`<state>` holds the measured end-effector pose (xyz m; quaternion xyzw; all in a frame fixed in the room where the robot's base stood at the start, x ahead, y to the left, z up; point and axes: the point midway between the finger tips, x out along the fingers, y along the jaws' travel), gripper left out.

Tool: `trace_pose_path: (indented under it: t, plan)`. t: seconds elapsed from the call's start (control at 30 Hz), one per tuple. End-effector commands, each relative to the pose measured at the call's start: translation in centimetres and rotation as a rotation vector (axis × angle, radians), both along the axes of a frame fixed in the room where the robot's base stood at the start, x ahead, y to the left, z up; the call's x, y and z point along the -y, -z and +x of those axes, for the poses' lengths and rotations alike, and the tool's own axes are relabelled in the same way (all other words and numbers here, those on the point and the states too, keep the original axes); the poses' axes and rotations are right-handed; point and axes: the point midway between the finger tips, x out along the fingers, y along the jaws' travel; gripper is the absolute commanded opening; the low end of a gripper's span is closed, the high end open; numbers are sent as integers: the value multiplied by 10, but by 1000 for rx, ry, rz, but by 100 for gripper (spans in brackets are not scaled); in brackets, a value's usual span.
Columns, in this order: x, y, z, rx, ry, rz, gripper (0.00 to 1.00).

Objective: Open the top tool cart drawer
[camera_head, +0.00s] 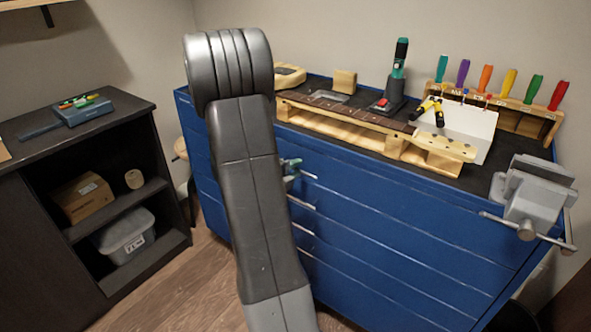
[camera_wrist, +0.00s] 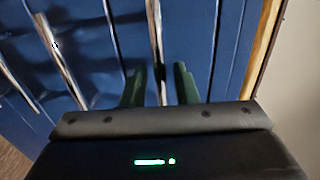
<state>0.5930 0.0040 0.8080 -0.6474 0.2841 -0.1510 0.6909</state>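The blue tool cart (camera_head: 375,262) stands on the floor with several drawers in its front. Its top drawer (camera_head: 400,196) looks flush with the rest of the front. My gripper (camera_head: 291,168) is at the cart's front, near the upper edge, partly hidden behind my arm. In the wrist view my gripper (camera_wrist: 160,84) has its two green fingers apart, one on each side of the top drawer's metal bar handle (camera_wrist: 155,35). A gap seems to show between the fingers and the handle; I cannot tell whether either touches it.
Lower drawer handles (camera_wrist: 62,62) run parallel to this one. A grey vise (camera_head: 535,192) overhangs the cart's right corner. A wooden guitar neck support (camera_head: 350,125) and a screwdriver rack (camera_head: 510,115) are on top. A dark shelf unit (camera_head: 130,185) stands left; wooden floor lies between.

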Motion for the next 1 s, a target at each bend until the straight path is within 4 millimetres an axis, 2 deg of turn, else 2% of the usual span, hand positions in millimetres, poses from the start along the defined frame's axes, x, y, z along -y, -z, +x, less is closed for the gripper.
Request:
trace_pose_path:
  t: [0.13,0.4,0.53,0.57,1.0]
  plan:
    - [5,2,7,0,-1,-1,27]
    - [6,2,8,0,-1,-1,27]
    - [5,2,8,0,-1,-1,3]
    - [5,2,8,0,-1,-1,0]
    - [5,3,7,-1,-1,1,0]
